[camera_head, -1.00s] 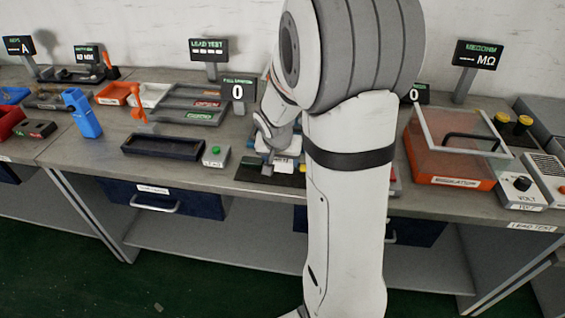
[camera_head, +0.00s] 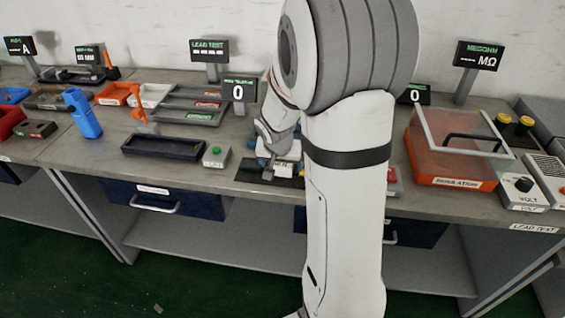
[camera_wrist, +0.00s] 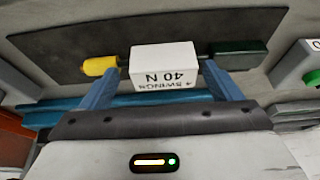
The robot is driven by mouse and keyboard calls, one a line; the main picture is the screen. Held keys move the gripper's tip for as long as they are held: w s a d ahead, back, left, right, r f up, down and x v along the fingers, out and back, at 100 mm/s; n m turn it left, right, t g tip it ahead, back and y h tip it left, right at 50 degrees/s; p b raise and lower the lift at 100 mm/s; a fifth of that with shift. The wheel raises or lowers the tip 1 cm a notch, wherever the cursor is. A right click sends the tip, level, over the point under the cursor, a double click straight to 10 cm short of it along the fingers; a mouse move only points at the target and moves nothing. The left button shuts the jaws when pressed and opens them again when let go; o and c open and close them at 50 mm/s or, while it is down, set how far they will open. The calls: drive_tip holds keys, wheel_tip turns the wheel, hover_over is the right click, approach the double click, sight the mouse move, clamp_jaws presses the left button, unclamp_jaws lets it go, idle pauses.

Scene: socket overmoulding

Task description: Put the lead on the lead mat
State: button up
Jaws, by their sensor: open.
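In the wrist view a yellow end (camera_wrist: 100,66) and a dark green block (camera_wrist: 240,54) are joined in one line by a thin dark piece; this looks like the lead. A white block marked "40 N" (camera_wrist: 163,60) covers its middle. They are over a dark mat (camera_wrist: 60,45), which also shows in the head view (camera_head: 250,173). I cannot tell whether this is the lead mat. My gripper (camera_wrist: 161,75) is open, its two blue fingers apart by the near side of the white block. In the head view my arm partly hides this spot.
A dark empty tray (camera_head: 163,147) and a green-button box (camera_head: 215,156) stand left of the mat. A sorting rack (camera_head: 195,103) is behind them. An orange box with a clear lid (camera_head: 448,150) stands right of my arm. A blue strip (camera_wrist: 55,115) lies near my gripper.

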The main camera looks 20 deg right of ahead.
drive_tip(key=p+v, duration=0.1)
drive_tip(key=v, duration=1.1)
drive_tip(key=s+a+n+y, duration=0.1)
drive_tip(key=s+a+n, duration=0.2)
drive_tip(key=s, duration=0.5)
drive_tip(key=s+a+r+n+g+y, duration=0.1)
drive_tip(key=s+a+n, duration=0.2)
drive_tip(key=s+a, duration=0.2)
drive_tip(key=s, duration=0.3)
drive_tip(key=shift+s+a+n+g+y, duration=0.25)
drive_tip(key=shift+a+n+g+y, duration=0.05)
drive_tip(key=shift+a+n, duration=0.1)
drive_tip(key=shift+r, duration=0.1)
wheel_tip(320, 180, up, 5)
drive_tip(key=p, duration=0.5)
drive_tip(key=shift+s+d+r, duration=0.1)
drive_tip(key=shift+s, duration=0.05)
